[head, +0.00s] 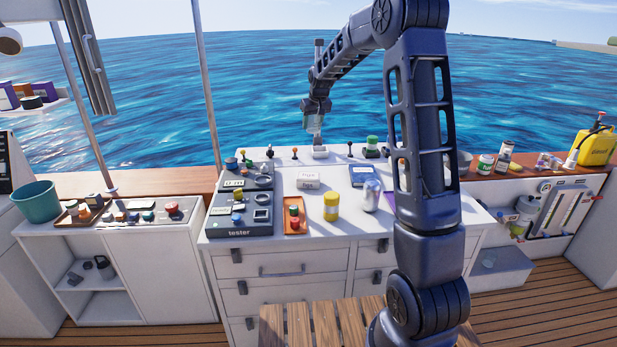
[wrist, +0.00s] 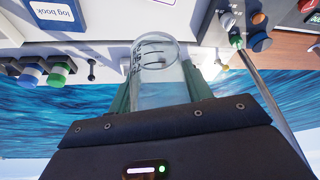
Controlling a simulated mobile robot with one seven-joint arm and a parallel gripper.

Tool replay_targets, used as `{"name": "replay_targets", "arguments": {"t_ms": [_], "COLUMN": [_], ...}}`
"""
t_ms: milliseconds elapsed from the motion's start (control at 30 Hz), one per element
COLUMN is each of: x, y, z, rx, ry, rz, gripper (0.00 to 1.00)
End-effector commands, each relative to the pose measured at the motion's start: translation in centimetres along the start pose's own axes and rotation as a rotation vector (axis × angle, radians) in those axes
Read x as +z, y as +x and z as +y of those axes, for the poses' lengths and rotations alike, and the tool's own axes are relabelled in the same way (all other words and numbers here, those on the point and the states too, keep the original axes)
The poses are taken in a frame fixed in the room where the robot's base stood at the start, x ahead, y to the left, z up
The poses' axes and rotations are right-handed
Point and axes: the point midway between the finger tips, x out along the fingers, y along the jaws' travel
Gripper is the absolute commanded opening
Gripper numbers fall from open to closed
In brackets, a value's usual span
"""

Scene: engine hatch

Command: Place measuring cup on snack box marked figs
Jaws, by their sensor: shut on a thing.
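My gripper (head: 315,114) is above the back edge of the white cabinet top. In the wrist view its fingers (wrist: 160,82) are shut on a clear measuring cup (wrist: 158,62) with dark markings. The cup hangs below the gripper in the head view (head: 314,124), clear of the surface. A small white labelled box (head: 308,175) lies mid-counter, with another pale box (head: 307,185) just in front of it. The lettering is too small to read surely, so I cannot tell which is marked figs. Another white item (head: 320,152) stands at the back, below the cup.
The blue log book (head: 362,175) lies right of the boxes. A yellow jar (head: 331,206), a silver can (head: 371,195), an orange tray (head: 296,217) and the tester (head: 238,222) stand nearer the front. Small levers (head: 295,152) line the back edge. Bare counter surrounds the boxes.

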Motion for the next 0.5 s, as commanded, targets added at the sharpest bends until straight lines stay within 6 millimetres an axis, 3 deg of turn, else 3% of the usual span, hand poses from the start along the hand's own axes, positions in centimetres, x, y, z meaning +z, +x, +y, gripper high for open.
{"name": "replay_targets", "arguments": {"t_ms": [100,233,500], "x": [-0.3,-0.1,2.1], "y": [0.0,0.9,6.1], "z": [-1.6,-2.2,-2.2], "rx": [-0.010,-0.013,-0.013], "ry": [-0.023,-0.031,-0.031], "rz": [0.000,-0.002,-0.004], "gripper": [0.26,0.26,0.26]}}
